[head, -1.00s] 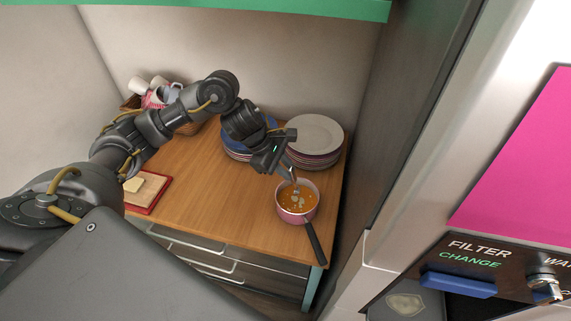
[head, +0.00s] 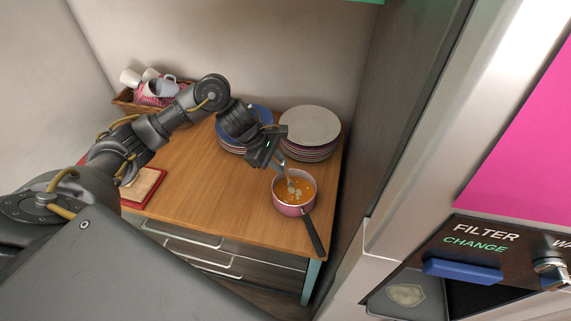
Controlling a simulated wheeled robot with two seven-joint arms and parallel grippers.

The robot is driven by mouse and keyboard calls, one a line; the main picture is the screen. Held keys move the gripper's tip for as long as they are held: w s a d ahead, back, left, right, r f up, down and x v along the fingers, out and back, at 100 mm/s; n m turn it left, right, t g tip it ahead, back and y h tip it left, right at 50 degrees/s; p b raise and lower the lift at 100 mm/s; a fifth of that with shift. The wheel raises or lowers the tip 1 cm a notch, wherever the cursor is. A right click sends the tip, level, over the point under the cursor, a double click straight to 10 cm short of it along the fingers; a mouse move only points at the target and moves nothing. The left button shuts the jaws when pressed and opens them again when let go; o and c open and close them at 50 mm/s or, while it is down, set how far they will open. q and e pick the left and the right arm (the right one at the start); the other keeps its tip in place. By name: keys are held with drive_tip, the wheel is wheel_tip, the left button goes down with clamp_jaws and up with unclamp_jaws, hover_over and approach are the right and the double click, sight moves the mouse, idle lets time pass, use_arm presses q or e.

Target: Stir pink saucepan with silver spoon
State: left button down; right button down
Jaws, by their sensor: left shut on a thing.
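The pink saucepan (head: 292,210) stands on the wooden counter near its right front corner. Its black handle (head: 314,237) points toward the front right. It holds orange soup with pale pieces in it. My left gripper (head: 281,158) is above the pan's back left rim and shut on the silver spoon (head: 287,172). The spoon slants down into the pan, and its lower end is in the soup, mostly hidden. My right gripper is not in view.
A blue plate stack (head: 231,145) and a white-topped plate stack (head: 310,126) stand behind the pan. A basket with mugs (head: 150,91) is at the back left. A red-edged board (head: 146,187) lies left. A dark panel (head: 395,130) rises close on the right.

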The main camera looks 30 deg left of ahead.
use_arm(q)
drive_tip(key=d, duration=0.2)
drive_tip(key=s+d+b, duration=0.1)
drive_tip(key=shift+s+d+f, duration=0.15)
drive_tip(key=shift+s+d, duration=0.05)
drive_tip(key=shift+d, duration=0.15)
drive_tip(key=shift+s+a, duration=0.25)
drive_tip(key=shift+a, duration=0.55)
drive_tip(key=shift+b, duration=0.3)
